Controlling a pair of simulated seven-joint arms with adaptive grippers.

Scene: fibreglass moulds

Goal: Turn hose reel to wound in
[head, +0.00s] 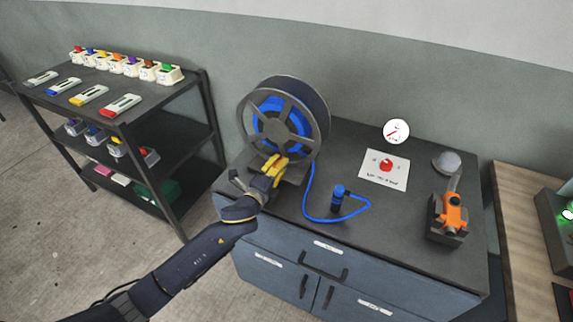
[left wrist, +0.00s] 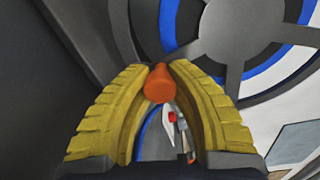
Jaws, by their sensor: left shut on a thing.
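The hose reel (head: 294,87) stands upright at the left of the dark cabinet top, a grey spoked wheel with blue hose wound inside. Blue hose (head: 309,190) runs from it across the top to a dark blue nozzle (head: 338,198) standing there. My left gripper (head: 278,162) is at the lower front of the reel. In the left wrist view its yellow fingers (left wrist: 160,78) are shut on an orange crank knob (left wrist: 159,86) in front of the spokes (left wrist: 217,45). My right gripper is not in view.
A white card with a red knob (head: 386,165), a round gauge (head: 396,131), a grey dome (head: 447,161) and an orange device (head: 453,215) are to the right. A dark shelf rack (head: 150,114) with several small items stands left.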

